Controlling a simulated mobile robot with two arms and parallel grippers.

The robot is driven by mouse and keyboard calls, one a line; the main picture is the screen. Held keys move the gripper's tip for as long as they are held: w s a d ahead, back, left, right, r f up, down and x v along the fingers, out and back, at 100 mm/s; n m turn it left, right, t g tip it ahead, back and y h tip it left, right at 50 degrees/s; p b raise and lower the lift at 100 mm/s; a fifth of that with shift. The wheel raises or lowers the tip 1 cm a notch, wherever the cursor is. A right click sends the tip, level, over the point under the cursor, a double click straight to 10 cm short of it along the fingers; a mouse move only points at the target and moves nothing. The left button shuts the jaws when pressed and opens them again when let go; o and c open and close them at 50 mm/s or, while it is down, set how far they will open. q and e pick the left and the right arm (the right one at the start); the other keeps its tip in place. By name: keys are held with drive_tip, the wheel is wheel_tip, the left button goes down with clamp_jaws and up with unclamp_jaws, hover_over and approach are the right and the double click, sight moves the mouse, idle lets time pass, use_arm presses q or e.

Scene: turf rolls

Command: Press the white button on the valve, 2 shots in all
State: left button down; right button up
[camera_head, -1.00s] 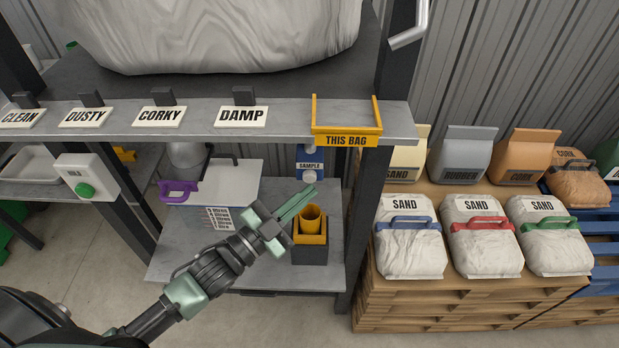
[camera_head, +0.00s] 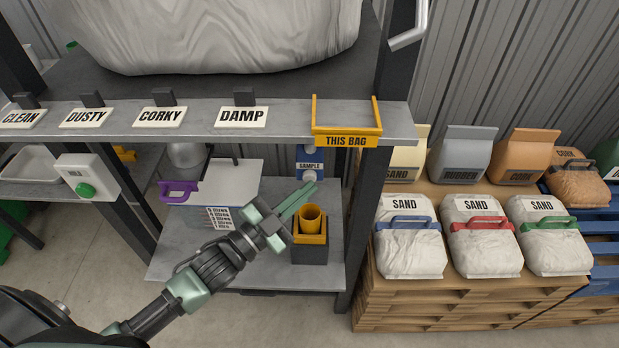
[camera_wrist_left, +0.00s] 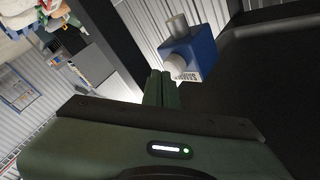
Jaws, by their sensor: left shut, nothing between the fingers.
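The valve (camera_head: 310,160) is a small blue block marked SAMPLE, hanging under the upper shelf. It also shows in the left wrist view (camera_wrist_left: 203,53), with a pale cylinder (camera_wrist_left: 177,26) on one side and a pale round stub (camera_wrist_left: 174,69) near its label. I cannot tell for sure which pale part is the button. My left gripper (camera_head: 309,189) is shut and empty, its green fingertips just below the valve in the head view. In the left wrist view the fingertips (camera_wrist_left: 162,76) appear close to the stub; contact cannot be told. My right gripper is not in view.
A dark post (camera_head: 366,215) and a pallet stack (camera_head: 450,303) with bags stand right. The yellow THIS BAG bracket (camera_head: 346,140) is above.

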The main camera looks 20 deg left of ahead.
use_arm(q)
drive_tip(key=shift+w+a, duration=0.15)
drive_tip(key=shift+w, duration=0.35)
idle(0.8)
drive_tip(key=shift+s, duration=0.1)
drive_tip(key=shift+s+d+p, duration=0.25)
drive_tip(key=shift+s+p, duration=0.15)
drive_tip(key=shift+s, duration=0.45)
drive_tip(key=s+p, duration=0.1)
drive_tip(key=s, duration=0.1)
drive_tip(key=s+d, duration=0.1)
drive_tip(key=s, duration=0.1)
drive_tip(key=shift+s+d+p, duration=0.2)
drive_tip(key=shift+s+p, duration=0.15)
drive_tip(key=shift+s, duration=0.05)
